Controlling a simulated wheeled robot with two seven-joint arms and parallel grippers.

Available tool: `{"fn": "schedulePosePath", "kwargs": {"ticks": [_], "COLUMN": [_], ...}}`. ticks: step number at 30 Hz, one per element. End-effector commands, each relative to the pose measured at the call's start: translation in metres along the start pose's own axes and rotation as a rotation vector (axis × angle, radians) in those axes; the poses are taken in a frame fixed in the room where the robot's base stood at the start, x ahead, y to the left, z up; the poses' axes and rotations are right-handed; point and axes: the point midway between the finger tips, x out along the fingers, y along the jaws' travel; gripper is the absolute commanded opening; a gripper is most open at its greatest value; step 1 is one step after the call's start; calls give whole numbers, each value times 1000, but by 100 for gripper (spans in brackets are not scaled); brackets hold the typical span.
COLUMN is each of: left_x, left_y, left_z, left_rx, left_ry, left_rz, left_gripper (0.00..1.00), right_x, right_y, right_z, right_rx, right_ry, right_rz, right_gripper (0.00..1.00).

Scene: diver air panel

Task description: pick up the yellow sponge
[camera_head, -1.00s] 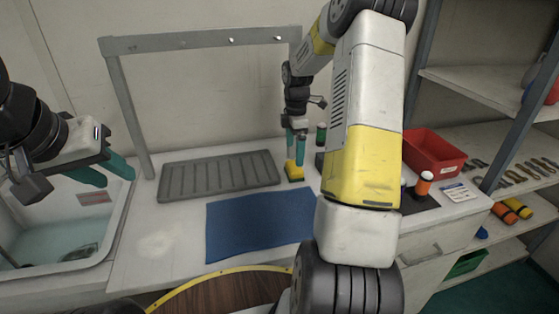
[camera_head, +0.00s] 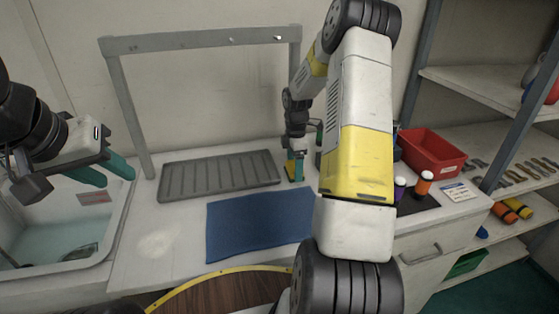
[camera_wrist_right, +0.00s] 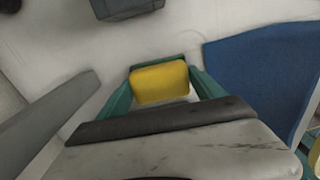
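The yellow sponge (camera_wrist_right: 159,82) lies between the two teal fingers of my right gripper (camera_wrist_right: 161,92) in the right wrist view. Green shows along its far side. Any contact between fingers and sponge is unclear. In the head view the sponge (camera_head: 290,171) is mostly covered by the fingers of my right gripper (camera_head: 295,168), which are low at the counter, right of the grey drain mat. My left gripper (camera_head: 112,176) is open and empty over the sink edge at the left.
The grey ribbed drain mat (camera_head: 220,175) and blue mat (camera_head: 258,225) lie beside the sponge. A grey frame (camera_head: 200,39) stands over the drain mat. The sink (camera_head: 55,240) is at the left.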

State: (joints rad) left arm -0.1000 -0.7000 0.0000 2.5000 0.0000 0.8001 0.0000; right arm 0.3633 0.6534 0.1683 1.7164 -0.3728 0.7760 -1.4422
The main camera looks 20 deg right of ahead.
Motion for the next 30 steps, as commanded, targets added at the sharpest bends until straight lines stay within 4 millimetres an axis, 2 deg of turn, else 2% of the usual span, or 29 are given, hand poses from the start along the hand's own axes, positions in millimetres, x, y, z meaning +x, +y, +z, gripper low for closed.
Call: {"fn": "schedulePosePath", "kwargs": {"ticks": [1,5,6,16,24,30], "left_x": [0,0,0,0,0,0], "left_y": [0,0,0,0,0,0], "left_z": [0,0,0,0,0,0], "left_rx": [0,0,0,0,0,0], "left_ry": [0,0,0,0,0,0], "left_rz": [0,0,0,0,0,0], "left_gripper": [36,36,36,36,36,36], "right_x": [0,0,0,-6,-37,-40], "right_y": [0,0,0,1,1,-32], "right_z": [0,0,0,0,0,-33], "right_rx": [0,0,0,0,0,-6], "right_ry": [0,0,0,0,0,0], "right_rz": [1,1,1,2,4,-1], "right_gripper": [63,37,36,36,36,36]}}
